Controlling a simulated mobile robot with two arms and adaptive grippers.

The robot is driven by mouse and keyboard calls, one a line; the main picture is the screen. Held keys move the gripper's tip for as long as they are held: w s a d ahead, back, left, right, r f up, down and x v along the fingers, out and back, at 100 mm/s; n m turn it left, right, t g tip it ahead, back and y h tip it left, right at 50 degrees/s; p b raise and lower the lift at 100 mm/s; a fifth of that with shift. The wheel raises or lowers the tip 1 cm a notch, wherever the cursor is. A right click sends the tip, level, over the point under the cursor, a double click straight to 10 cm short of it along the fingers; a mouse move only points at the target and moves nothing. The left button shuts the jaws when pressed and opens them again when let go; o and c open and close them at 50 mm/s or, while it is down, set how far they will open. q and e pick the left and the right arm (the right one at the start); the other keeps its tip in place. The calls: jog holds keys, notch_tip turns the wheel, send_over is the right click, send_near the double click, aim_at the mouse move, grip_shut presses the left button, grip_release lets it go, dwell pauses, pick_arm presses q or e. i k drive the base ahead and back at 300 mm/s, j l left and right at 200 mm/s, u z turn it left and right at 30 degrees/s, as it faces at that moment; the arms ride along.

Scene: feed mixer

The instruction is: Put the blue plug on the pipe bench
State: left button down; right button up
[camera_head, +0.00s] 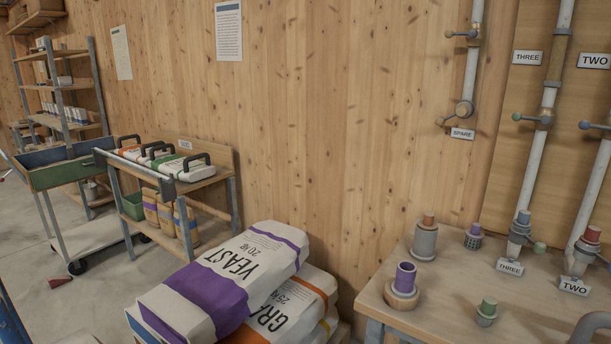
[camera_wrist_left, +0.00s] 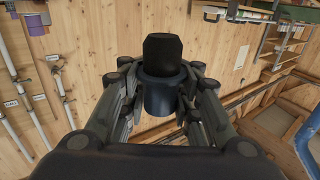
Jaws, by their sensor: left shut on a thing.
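My left gripper (camera_wrist_left: 160,100) is in the left wrist view, its fingers shut around a dark blue plug (camera_wrist_left: 161,92) with a black upper part. The plug is held clear, with the wooden wall behind it. The pipe bench (camera_head: 440,318) is the wooden table at the right of the head view. Neither gripper shows in the head view.
Pipe ends labelled THREE (camera_head: 510,266) and TWO (camera_head: 574,286) come down at the bench's back right. Stacked feed sacks (camera_head: 225,280) stand left of the bench. A trolley (camera_head: 60,170) and a low wooden shelf (camera_head: 190,180) stand farther left.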

aim_at(468, 292)
jog(key=l+z, duration=0.1)
jog(key=l, duration=0.55)
jog(key=l+z, duration=0.1)
jog(key=l, duration=0.6)
jog(key=i+l+z, duration=0.1)
jog(key=l, duration=0.55)
jog(key=i+l+z, duration=0.1)
jog(key=l, duration=0.55)
jog(key=i+l+z, duration=0.15)
jog(key=l, duration=0.55)
jog(key=k, duration=0.05)
